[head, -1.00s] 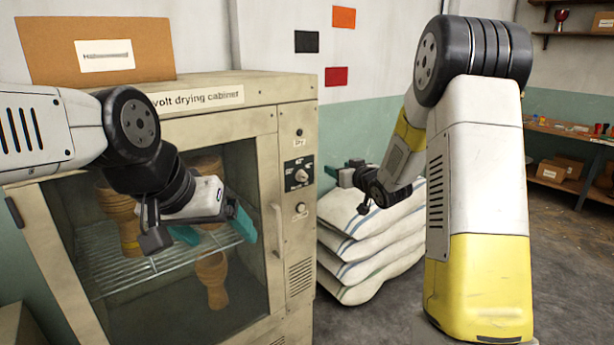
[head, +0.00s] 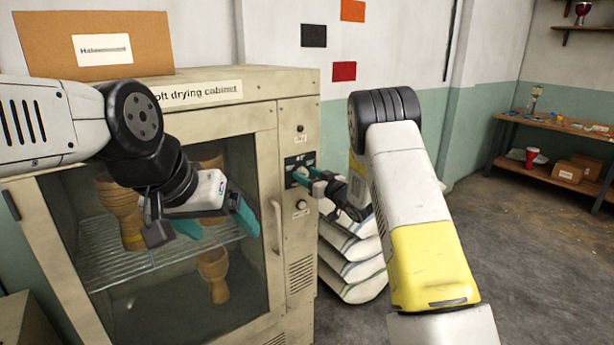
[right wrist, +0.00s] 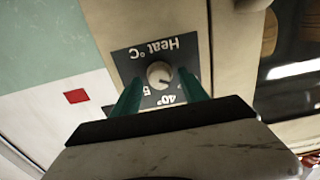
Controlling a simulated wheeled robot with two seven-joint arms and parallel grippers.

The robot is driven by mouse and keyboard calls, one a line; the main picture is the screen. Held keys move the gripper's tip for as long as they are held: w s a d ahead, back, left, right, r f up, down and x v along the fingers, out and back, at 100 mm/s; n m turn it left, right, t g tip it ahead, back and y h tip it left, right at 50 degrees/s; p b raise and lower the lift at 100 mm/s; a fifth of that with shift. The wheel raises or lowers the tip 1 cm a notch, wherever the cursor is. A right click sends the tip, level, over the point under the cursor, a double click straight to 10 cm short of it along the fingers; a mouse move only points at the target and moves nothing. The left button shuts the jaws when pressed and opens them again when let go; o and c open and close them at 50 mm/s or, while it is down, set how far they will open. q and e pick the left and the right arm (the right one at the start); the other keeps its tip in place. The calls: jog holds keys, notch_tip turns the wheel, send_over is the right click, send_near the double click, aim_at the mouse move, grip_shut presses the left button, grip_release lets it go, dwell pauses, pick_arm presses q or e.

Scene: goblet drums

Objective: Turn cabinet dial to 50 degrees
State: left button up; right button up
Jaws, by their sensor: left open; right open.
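The drying cabinet (head: 205,118) stands at the left of the head view with its glass door closed. Its dial is a round pale knob (right wrist: 159,74) on a dark plate marked "Heat °C" (right wrist: 150,52), upside down in the right wrist view. A "40°" mark and part of a "5" show on the plate. My right gripper (right wrist: 160,88) is open, its teal fingers on either side of the knob; contact cannot be told. In the head view my right gripper (head: 300,175) covers most of the dial. My left gripper (head: 222,222) is open and empty before the glass door.
A second knob (head: 301,204) sits below the dial plate, beside the door handle (head: 276,228). Stacked white sacks (head: 350,262) stand right of the cabinet. A cardboard box (head: 50,50) rests on top. Shelves (head: 545,125) stand at the far right.

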jog(key=shift+w+a, duration=0.1)
jog(key=shift+w, duration=0.05)
grip_shut()
